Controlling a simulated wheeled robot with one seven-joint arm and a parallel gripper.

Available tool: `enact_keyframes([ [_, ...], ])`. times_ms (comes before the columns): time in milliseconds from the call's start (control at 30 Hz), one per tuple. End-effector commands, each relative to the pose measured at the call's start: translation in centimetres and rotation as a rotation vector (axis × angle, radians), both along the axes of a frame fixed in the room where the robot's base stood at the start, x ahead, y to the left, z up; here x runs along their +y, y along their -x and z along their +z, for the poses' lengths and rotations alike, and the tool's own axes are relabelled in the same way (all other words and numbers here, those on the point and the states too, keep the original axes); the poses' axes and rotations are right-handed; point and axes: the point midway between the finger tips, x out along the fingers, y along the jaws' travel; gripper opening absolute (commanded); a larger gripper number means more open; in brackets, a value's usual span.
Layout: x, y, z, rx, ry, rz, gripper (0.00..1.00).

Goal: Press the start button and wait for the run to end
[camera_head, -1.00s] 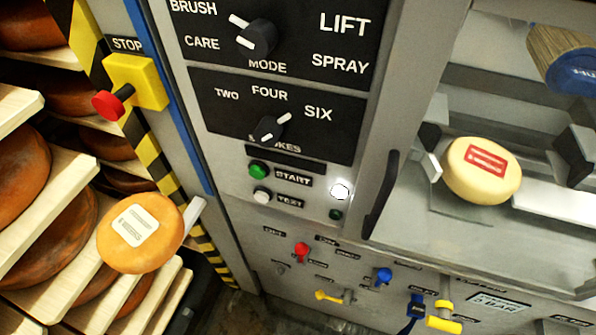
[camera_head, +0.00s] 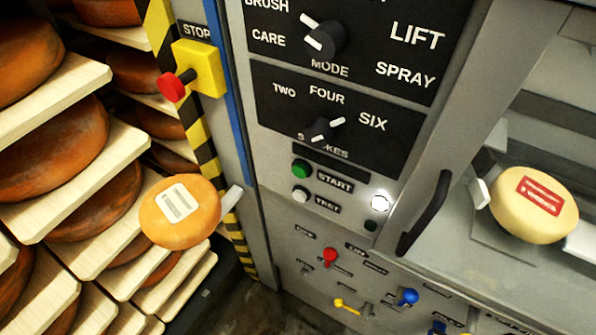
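The green start button (camera_head: 301,168) sits on the grey control panel (camera_head: 270,215), left of its START label. A white test button (camera_head: 300,194) is just below it. A round lamp (camera_head: 379,204) to the right is bright white, and a small dark green one (camera_head: 370,226) is below it. The mode knob (camera_head: 325,38) and the strokes knob (camera_head: 321,129) are above the buttons; the strokes knob's white mark points toward SIX. A pale cheese wheel with a red label (camera_head: 534,204) sits in the machine bay on the right. My gripper is not in view.
A red stop button on a yellow box (camera_head: 199,68) is at upper left. Racks of brown cheese wheels (camera_head: 50,150) on pale boards fill the left, with a white-labelled orange wheel (camera_head: 180,212) protruding. Red (camera_head: 330,256) and blue (camera_head: 409,296) valves are below. A dark handle (camera_head: 425,214) borders the bay.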

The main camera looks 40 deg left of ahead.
Motion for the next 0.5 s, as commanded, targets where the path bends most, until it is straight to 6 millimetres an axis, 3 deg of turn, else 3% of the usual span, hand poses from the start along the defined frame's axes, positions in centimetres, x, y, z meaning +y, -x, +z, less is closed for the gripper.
enact_keyframes([
  [33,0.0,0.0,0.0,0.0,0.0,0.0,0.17],
  [133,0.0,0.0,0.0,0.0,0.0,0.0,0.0],
  [500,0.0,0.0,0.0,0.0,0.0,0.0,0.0],
])
